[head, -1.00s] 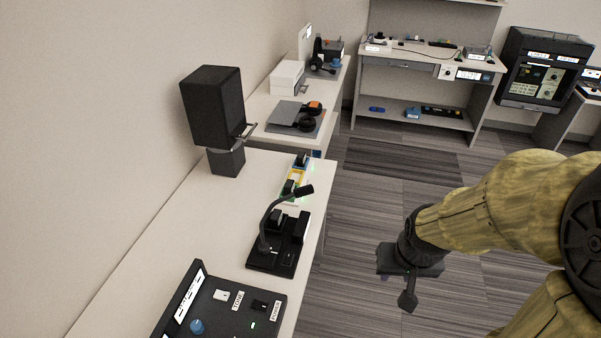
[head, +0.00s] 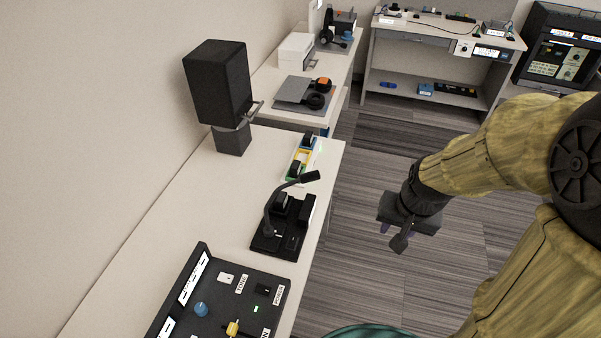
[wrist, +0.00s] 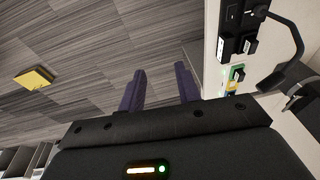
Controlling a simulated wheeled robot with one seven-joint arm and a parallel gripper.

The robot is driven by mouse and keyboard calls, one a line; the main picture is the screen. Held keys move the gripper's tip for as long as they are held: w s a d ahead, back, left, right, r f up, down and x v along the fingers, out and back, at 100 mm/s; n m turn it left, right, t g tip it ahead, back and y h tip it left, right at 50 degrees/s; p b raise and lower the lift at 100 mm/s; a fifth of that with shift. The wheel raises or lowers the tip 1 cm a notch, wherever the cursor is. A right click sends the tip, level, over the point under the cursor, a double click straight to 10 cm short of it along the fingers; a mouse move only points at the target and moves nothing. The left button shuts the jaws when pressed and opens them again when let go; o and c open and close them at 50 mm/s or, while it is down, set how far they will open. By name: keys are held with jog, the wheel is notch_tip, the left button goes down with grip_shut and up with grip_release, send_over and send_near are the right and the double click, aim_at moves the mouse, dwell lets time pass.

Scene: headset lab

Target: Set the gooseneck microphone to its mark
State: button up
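The black gooseneck microphone (head: 273,214) stands on a dark base unit (head: 266,243) near the right edge of the left bench. Its neck rises from the base and bends over, with the head tip pointing right. In the wrist view the curved neck (wrist: 297,40) shows at the upper right. I cannot make out a mark for it. My gripper (head: 392,232) hangs over the floor, right of the bench and apart from the microphone. In the wrist view its two purple fingers (wrist: 160,82) are spread, with nothing between them.
A control panel (head: 225,300) with a blue knob and a yellow switch lies at the bench's near end. A black speaker (head: 218,85) stands at the wall. A small coloured tray (head: 303,160) sits behind the microphone. A teal rounded thing (head: 370,332) shows at the bottom edge.

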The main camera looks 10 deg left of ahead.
aim_at(301, 177)
jog(key=w+a+r+m+g+y+p, duration=0.1)
jog(key=w+a+r+m+y+p, duration=0.1)
jog(key=w+a+r+m+p, duration=0.2)
jog(key=w+a+r+m+g+y+p, duration=0.1)
jog(key=w+a+r+m+p, duration=0.4)
jog(key=w+a, duration=0.6)
jog(key=shift+w+a+r+m+y+p, duration=0.2)
jog(key=shift+w+r+m+y+p, duration=0.1)
jog(key=shift+w+r+m+y, duration=0.5)
jog(key=shift+s+f, duration=0.1)
jog(key=shift+f, duration=0.05)
jog(key=p+x, duration=0.1)
jog(key=x, duration=0.4)
jog(key=p+x, duration=0.2)
jog(key=x, duration=0.4)
jog(key=p+x, duration=0.1)
jog(key=x, duration=0.4)
jog(key=shift+s+a+f+p, duration=0.2)
jog(key=shift+s+f+p, duration=0.1)
jog(key=shift+s+f, duration=0.05)
jog(key=shift+w+f, duration=0.1)
jog(key=shift+f, duration=0.15)
grip_shut()
